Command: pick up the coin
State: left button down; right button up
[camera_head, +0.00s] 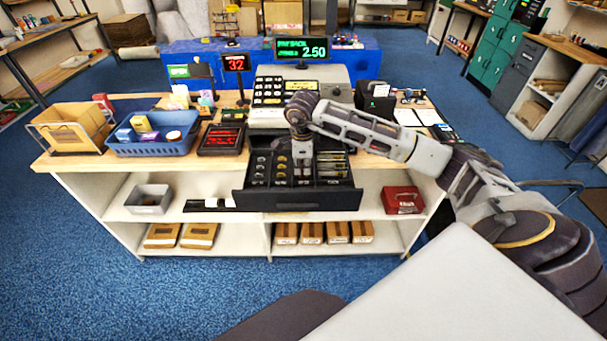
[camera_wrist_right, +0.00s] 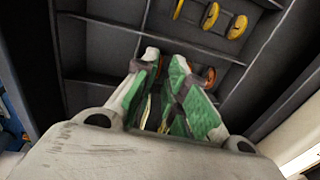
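Coins stand in rows in the compartments of the black open cash drawer (camera_head: 300,201). In the right wrist view, several gold coins (camera_wrist_right: 210,15) show in one compartment, and a copper-coloured coin (camera_wrist_right: 210,77) shows just right of my fingertips. My right gripper (camera_head: 303,176) points down into the middle of the drawer. In the wrist view, its green-padded fingers (camera_wrist_right: 165,60) are close together with a narrow gap. Something yellowish shows between them; whether they grip a coin is unclear. My left gripper is not in view.
The register (camera_head: 336,76) stands behind the drawer, under a green display (camera_head: 301,49). A red box (camera_head: 403,200) sits on the shelf below.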

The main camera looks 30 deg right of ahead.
jog(key=shift+w+f, duration=0.1)
jog(key=shift+f, duration=1.2)
grip_shut()
jog(key=shift+d+r, duration=0.1)
jog(key=shift+r, duration=0.1)
notch_tip(320, 180, up, 10)
jog(key=b, duration=0.1)
jog(key=shift+f, duration=0.15)
dwell(0.8)
